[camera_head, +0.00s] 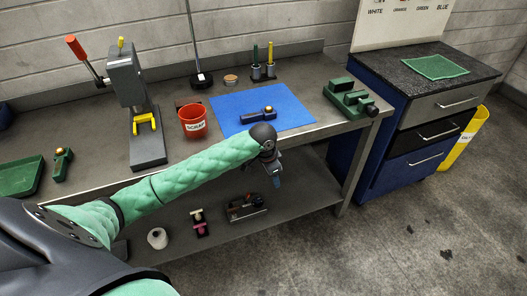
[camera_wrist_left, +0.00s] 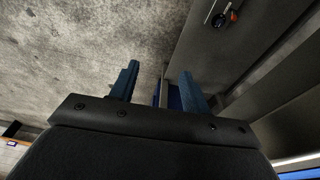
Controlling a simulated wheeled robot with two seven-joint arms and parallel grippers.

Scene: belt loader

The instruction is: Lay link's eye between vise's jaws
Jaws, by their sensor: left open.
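A dark link (camera_head: 250,118) with a brass-coloured part at its right end lies on the blue mat (camera_head: 292,106). Part of its left end is close behind my arm in the picture. The green vise (camera_head: 350,98) stands at the right end of the bench; the gap between its jaws is too small to judge. My left gripper (camera_head: 276,180) hangs in front of the bench edge, below the mat in the picture, pointing down. In the left wrist view its two blue fingers (camera_wrist_left: 158,82) are apart with nothing between them. My right gripper is not in view.
A red scrap cup (camera_head: 193,121) and a press (camera_head: 130,95) with a red-handled lever stand left of the mat. A green tray (camera_head: 20,178) and a second dark part (camera_head: 62,165) lie far left. A lower shelf (camera_head: 290,210) holds several items. A drawer cabinet (camera_head: 420,120) stands right.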

